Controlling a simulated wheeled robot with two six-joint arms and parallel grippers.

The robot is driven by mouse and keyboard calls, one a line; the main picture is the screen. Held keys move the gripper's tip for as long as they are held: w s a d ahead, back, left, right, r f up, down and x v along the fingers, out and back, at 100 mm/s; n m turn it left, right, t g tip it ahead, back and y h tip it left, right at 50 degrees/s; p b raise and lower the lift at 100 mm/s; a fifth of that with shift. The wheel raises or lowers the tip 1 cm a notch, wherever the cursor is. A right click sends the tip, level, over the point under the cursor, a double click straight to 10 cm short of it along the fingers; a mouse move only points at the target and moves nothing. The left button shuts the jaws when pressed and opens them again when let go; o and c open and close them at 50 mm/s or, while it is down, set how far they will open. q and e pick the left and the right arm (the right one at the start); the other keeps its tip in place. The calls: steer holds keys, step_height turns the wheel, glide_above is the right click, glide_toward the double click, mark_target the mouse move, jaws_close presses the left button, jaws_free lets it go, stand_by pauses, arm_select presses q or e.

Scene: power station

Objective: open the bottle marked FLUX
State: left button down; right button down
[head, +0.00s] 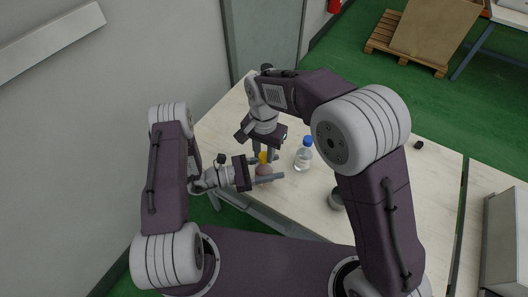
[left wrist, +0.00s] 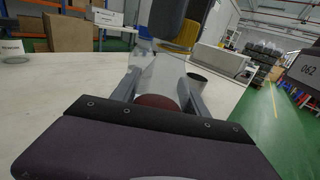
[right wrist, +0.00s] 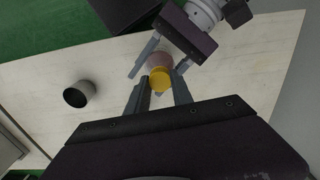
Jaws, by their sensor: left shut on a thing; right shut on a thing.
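A bottle with a reddish body (head: 264,171) and a yellow cap (head: 262,157) stands at the table's near edge. My left gripper (head: 269,169) is shut on its body from the side; the reddish body (left wrist: 157,101) shows between those fingers in the left wrist view. My right gripper (head: 265,156) comes from above, shut on the yellow cap, which shows between its fingers in the right wrist view (right wrist: 160,79). The ribbed cap also shows in the left wrist view (left wrist: 187,34). I cannot read a FLUX mark; the label is not legible.
A clear bottle with a blue cap (head: 303,156) stands just right of the held bottle. A grey open cup (head: 336,198) stands further right, beside my right arm. A small black object (head: 419,145) lies at the far right. The table between them is clear.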

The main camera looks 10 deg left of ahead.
steer(key=n, duration=0.6)
steer(key=shift+n, duration=0.4)
steer(key=n, duration=0.9)
steer(key=shift+r+n, duration=0.1)
steer(key=shift+n, duration=0.2)
steer(key=n, duration=0.3)
steer(key=shift+n, duration=0.3)
steer(key=n, duration=1.5)
steer(key=shift+r, duration=0.15)
steer(key=shift+r, duration=1)
